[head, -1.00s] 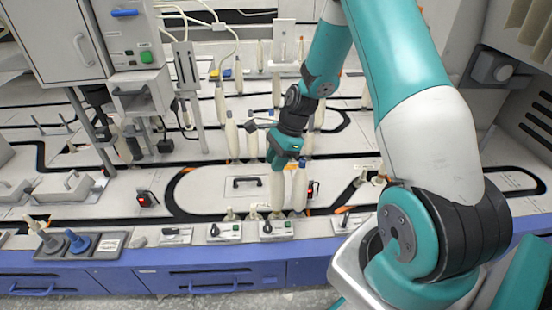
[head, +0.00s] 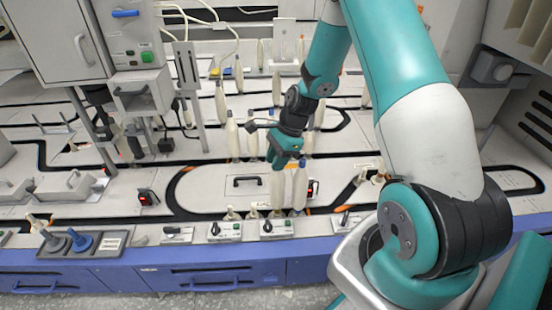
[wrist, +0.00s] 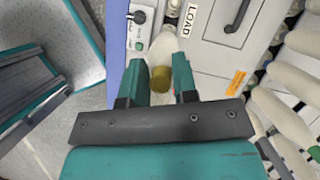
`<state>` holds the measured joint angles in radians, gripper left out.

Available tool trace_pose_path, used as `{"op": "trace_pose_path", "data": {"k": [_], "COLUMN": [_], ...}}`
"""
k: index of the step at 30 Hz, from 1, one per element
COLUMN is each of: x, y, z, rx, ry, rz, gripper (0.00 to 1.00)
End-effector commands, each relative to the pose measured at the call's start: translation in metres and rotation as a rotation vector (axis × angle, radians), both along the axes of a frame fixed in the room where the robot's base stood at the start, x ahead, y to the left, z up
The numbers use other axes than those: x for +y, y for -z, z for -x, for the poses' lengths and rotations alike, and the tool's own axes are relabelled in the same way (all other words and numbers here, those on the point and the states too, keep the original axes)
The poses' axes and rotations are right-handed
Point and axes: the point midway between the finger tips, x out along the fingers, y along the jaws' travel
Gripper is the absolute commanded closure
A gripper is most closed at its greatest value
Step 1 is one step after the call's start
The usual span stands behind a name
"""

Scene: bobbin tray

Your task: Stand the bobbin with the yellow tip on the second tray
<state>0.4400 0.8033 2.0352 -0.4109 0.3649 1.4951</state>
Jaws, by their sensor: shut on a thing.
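My gripper (wrist: 160,72) is shut on the yellow-tip bobbin. Its dull yellow tip (wrist: 160,79) shows between the fingers in the wrist view, with the pale body (wrist: 164,47) running beyond it. I cannot make out for sure which surface is the second tray.
A cream bobbin with a blue tip (head: 300,190) stands close at the right of the held one. Small switch boxes (head: 224,232) line the front edge. More bobbins (head: 232,138) stand behind. A panel with a black handle (head: 247,182) is clear at the left.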

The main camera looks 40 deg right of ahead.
Motion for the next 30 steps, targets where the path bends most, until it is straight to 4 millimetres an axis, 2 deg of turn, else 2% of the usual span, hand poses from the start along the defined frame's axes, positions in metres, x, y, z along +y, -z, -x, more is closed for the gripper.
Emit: {"op": "trace_pose_path", "data": {"k": [22,23,24,30], "x": [0.0,0.0,0.0,0.0], "y": [0.01,0.01,0.01,0.01], "z": [0.0,0.0,0.0,0.0], "rx": [0.0,0.0,0.0,0.0], "ry": [0.0,0.0,0.0,0.0], "rz": [0.0,0.0,0.0,0.0], "gripper": [1.0,0.67,0.63,0.63]}}
